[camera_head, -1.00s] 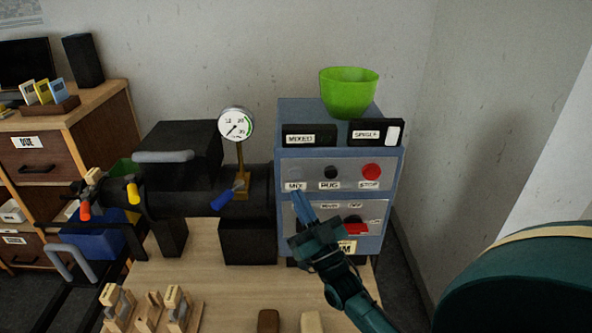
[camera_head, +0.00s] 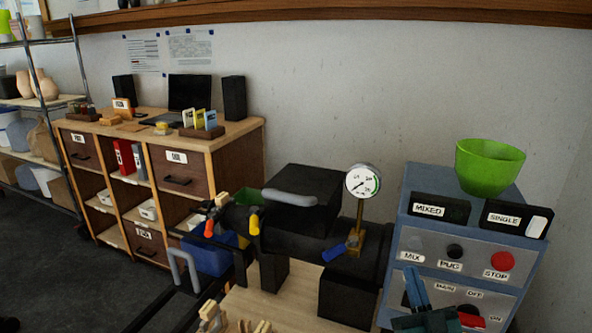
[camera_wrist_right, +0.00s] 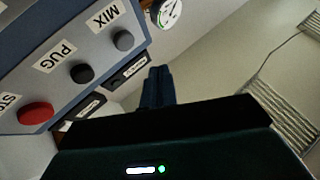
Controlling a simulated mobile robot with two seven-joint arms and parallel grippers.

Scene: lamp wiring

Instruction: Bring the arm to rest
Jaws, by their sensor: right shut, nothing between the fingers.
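My right gripper (camera_head: 416,288) is at the bottom right of the head view, in front of the blue control box (camera_head: 404,224). Its blue fingers are shut with nothing between them. In the right wrist view the closed fingers (camera_wrist_right: 158,88) point up, beside the box's face with its MIX button (camera_wrist_right: 123,40), PUG button (camera_wrist_right: 82,73) and red STOP button (camera_wrist_right: 36,114). In the head view the fingertips are below the MIX label (camera_head: 412,256). I cannot tell whether they touch the panel. The rest of the right arm is mostly out of view. My left gripper does not show.
A black machine (camera_head: 305,190) with a pressure gauge (camera_head: 363,182) stands left of the box. A green bowl (camera_head: 488,167), a MIXED sign (camera_head: 438,208) and a SINGLE sign (camera_head: 514,218) sit on the box. A wooden cabinet (camera_head: 228,160) and a shelf rack (camera_head: 40,102) stand farther left.

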